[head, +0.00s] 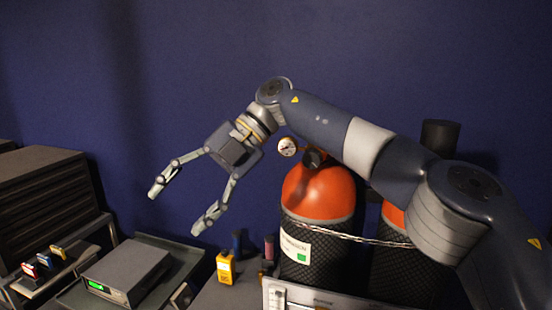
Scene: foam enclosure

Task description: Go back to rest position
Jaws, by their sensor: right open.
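My right gripper (182,209) is in the middle left of the head view, at the end of my right arm, which comes in from the right. Its two fingers are spread wide and nothing is between them. It hangs in the air, tilted down to the left, above the level of the bench things. My left gripper and left arm do not show in this view.
An orange-topped gas cylinder (318,192) with a gauge (287,146) stands behind my right arm. A second cylinder is partly hidden. Below are a yellow device (225,267), a grey box (127,271) with a green display, and dark shelving (45,200). A blue wall is behind.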

